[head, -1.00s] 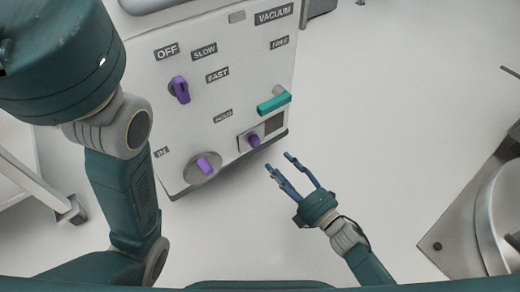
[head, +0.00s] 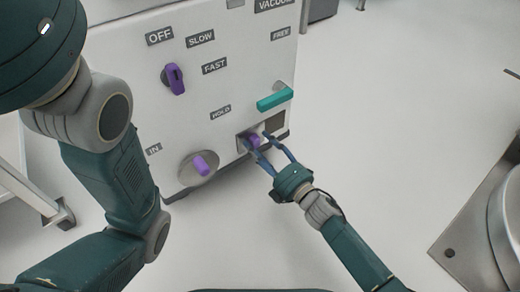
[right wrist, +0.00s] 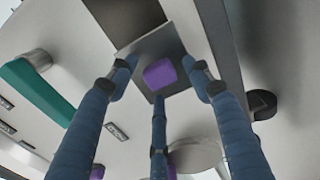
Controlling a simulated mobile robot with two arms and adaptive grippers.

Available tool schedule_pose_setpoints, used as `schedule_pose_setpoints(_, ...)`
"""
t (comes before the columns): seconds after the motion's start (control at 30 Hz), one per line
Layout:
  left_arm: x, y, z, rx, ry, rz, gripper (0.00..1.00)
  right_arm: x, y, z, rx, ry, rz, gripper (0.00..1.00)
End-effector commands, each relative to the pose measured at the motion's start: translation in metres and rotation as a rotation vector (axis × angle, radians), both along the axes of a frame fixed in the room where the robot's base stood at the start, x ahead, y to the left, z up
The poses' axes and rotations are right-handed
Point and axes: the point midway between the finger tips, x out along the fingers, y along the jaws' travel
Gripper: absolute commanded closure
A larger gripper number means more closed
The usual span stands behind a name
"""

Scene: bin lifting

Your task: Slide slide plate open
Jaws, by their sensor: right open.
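The slide plate (head: 242,147) is a small grey metal plate with a purple knob (head: 253,141), low on the right of the white panel. Right of it is a dark recess (head: 275,122). In the right wrist view the plate (right wrist: 143,48) and its purple knob (right wrist: 159,74) face the camera. My right gripper (head: 261,143) is open, its blue fingers spread around the knob. The right wrist view shows gaps between the fingers and the knob. Its fingers hide part of the plate in the head view. My left gripper is out of view.
The panel also has a teal handle (head: 275,99) above the plate, a purple switch (head: 174,79) and a round dial with a purple knob (head: 201,166). My left arm stands at the left.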

Motion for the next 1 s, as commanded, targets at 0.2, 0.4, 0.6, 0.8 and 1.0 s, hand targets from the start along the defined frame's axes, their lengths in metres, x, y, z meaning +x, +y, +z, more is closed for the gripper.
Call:
schedule_pose_setpoints(0.2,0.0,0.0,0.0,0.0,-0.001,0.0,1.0,0.0,0.0,0.0,0.001,0.001,0.0,0.5)
schedule_pose_setpoints(0.4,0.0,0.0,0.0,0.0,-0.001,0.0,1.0,0.0,0.0,0.0,0.001,0.001,0.0,0.86)
schedule_pose_setpoints(0.6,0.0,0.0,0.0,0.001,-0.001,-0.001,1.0,0.0,0.0,0.001,0.001,0.0,0.0,1.0)
schedule_pose_setpoints(0.8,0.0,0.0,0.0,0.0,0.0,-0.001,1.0,0.017,-0.022,0.001,-0.003,-0.002,-0.002,1.0)
schedule_pose_setpoints(1.0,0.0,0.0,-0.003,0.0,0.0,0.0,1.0,0.045,-0.061,0.0,-0.003,-0.002,-0.001,1.0)
